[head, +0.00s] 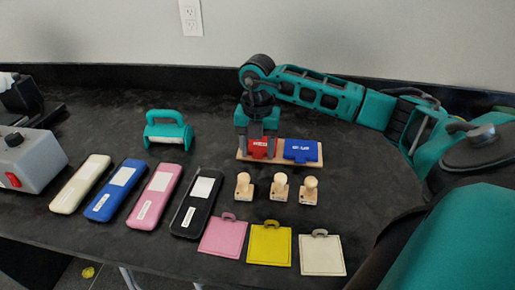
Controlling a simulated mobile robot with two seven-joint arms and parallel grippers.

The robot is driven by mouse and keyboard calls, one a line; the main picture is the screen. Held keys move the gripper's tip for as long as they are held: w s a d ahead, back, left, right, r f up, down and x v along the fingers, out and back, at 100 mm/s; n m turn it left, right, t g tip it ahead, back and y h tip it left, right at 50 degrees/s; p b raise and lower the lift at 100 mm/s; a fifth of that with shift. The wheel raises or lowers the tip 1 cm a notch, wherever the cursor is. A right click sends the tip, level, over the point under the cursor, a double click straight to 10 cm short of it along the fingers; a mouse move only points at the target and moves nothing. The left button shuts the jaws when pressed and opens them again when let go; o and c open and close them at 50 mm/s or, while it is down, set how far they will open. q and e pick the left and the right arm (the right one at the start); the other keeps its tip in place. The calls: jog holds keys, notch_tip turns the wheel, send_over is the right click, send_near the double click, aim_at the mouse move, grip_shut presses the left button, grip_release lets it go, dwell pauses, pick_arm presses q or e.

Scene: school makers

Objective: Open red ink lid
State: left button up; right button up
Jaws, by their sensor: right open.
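A red ink pad (259,143) with a small white label sits at the left end of a wooden tray (312,164) in the head view. A blue ink pad (300,149) sits at its right end. Both lids look shut. My right gripper (257,150) points down at the red pad, with its open fingers on either side of it in the picture. The fingers hide part of the red pad, and I cannot tell whether they touch it. My left gripper is not in view.
Three wooden stamps (280,188) stand in front of the tray, with pink, yellow and cream tags (269,245) nearer the edge. Long coloured cases (153,197) lie to the left. A teal handled tool (167,131) and grey box (29,160) stand farther left.

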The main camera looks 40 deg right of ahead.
jog(key=shift+f, duration=0.1)
jog(key=shift+c, duration=0.3)
grip_shut()
dwell(0.4)
